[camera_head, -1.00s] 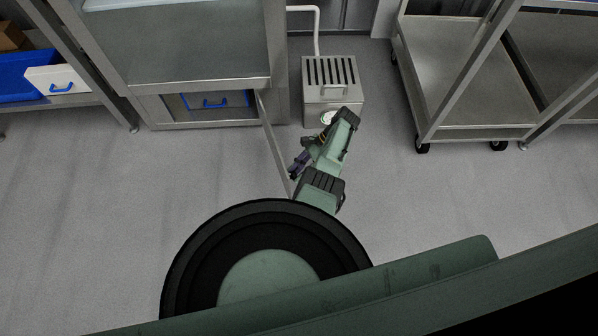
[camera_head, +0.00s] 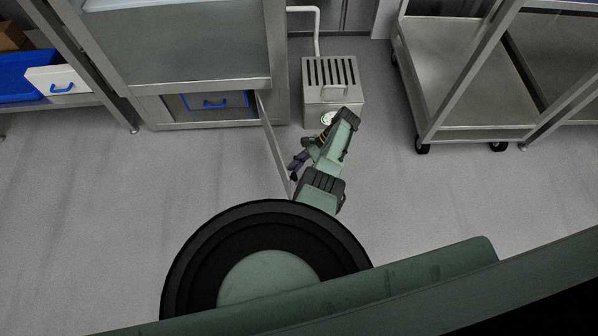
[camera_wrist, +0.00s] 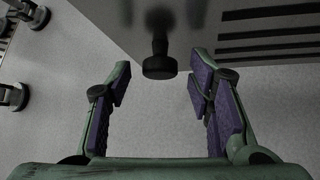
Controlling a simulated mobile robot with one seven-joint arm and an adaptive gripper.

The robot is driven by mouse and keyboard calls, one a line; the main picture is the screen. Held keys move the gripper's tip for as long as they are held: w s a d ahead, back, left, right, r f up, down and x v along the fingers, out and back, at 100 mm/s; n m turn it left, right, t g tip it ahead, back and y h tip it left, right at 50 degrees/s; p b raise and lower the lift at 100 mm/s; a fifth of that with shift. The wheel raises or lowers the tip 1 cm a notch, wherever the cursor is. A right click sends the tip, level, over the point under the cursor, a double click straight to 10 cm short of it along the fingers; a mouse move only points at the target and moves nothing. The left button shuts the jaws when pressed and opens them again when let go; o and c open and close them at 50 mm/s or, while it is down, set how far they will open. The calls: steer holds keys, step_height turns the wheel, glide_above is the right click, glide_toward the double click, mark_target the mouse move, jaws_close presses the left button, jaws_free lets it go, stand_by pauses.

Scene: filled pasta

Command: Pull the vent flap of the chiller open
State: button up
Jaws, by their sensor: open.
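The chiller (camera_head: 205,112) is the large steel cabinet at the upper left of the head view. A thin steel panel, seemingly its vent flap (camera_head: 272,140), stands out from its lower right front edge, leaving the low opening exposed. My gripper (camera_head: 299,164) is open and empty beside the flap's outer end. In the wrist view a dark round knob (camera_wrist: 160,68) on a short stem stands out from a slotted steel face (camera_wrist: 245,55). The knob lies between and slightly beyond the spread fingertips of my gripper (camera_wrist: 158,85), with a gap on both sides.
A slotted steel box (camera_head: 334,95) with a handle and pipe stands behind my arm. A wheeled steel rack (camera_head: 460,134) is at the right. The floor (camera_head: 100,215) at left is clear.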

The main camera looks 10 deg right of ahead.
steer(key=v, duration=1.2)
